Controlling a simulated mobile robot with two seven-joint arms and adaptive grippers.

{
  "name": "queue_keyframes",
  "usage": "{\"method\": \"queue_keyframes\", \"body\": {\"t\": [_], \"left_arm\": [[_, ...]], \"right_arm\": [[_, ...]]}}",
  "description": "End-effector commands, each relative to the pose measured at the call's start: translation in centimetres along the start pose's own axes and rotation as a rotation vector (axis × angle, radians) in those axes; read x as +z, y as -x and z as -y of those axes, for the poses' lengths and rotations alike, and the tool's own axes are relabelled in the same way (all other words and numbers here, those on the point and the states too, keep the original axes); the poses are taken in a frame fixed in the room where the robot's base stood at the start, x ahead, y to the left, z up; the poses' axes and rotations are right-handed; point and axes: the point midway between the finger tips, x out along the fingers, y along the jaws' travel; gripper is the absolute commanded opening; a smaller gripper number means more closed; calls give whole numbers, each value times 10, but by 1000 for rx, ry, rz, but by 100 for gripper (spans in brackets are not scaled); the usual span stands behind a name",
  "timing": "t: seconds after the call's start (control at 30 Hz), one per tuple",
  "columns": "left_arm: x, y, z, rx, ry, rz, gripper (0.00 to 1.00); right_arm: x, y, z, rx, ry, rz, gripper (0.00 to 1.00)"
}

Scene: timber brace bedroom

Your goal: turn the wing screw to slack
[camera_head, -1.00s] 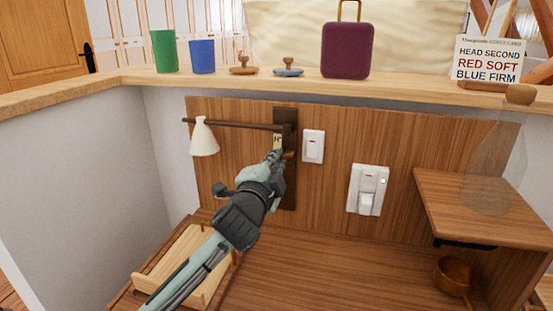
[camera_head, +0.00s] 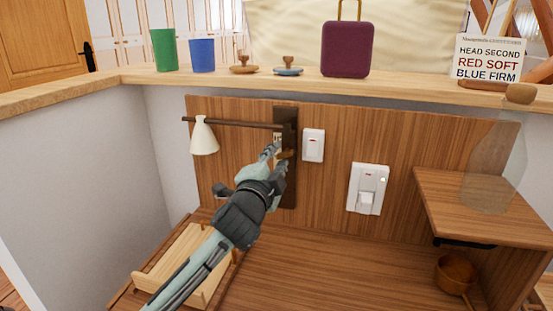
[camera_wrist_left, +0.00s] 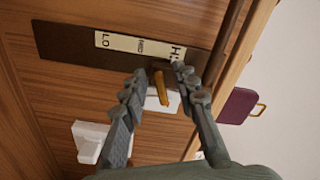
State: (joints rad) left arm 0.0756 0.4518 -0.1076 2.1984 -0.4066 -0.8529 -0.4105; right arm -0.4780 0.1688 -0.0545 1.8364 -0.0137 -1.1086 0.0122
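The brass wing screw (camera_wrist_left: 160,88) sits at the dark plate (camera_wrist_left: 70,42) and points out towards my left gripper (camera_wrist_left: 163,74). In the wrist view my left fingers are spread, one on each side of the screw, with visible gaps. In the head view my left gripper (camera_head: 277,153) is at the dark upright plate (camera_head: 290,190), with part of the screw (camera_head: 285,155) showing by the fingertips. A dark lamp arm (camera_head: 232,124) with a white shade (camera_head: 204,138) reaches left from the plate. My right gripper is out of view.
Two white switches (camera_head: 313,146) (camera_head: 367,190) are on the wood panel right of the plate. A wooden shelf (camera_head: 480,205) juts out at right. A wooden tray (camera_head: 165,262) lies below my left arm. The ledge above holds cups, knobs, a purple case (camera_head: 346,50) and a sign (camera_head: 487,60).

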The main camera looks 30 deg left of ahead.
Motion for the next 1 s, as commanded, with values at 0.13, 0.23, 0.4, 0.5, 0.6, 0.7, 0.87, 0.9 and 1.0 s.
{"method": "queue_keyframes", "body": {"t": [0.13,0.23,0.4,0.5,0.6,0.7,0.87,0.9,1.0], "left_arm": [[0,4,-1,2,0,0,29],[0,17,-2,3,0,-1,29],[0,47,-2,3,1,0,29],[0,61,-1,3,1,0,29],[0,70,-1,2,0,0,29],[0,75,0,0,0,0,29],[0,75,0,0,0,0,29],[0,75,0,0,0,0,29],[0,75,0,0,0,0,29]], "right_arm": [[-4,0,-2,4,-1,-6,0],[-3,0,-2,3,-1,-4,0],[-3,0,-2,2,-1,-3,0],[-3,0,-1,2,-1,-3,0],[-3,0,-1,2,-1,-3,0],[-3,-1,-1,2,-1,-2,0],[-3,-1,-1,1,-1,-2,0],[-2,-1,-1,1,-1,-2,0],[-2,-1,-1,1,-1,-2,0]]}}
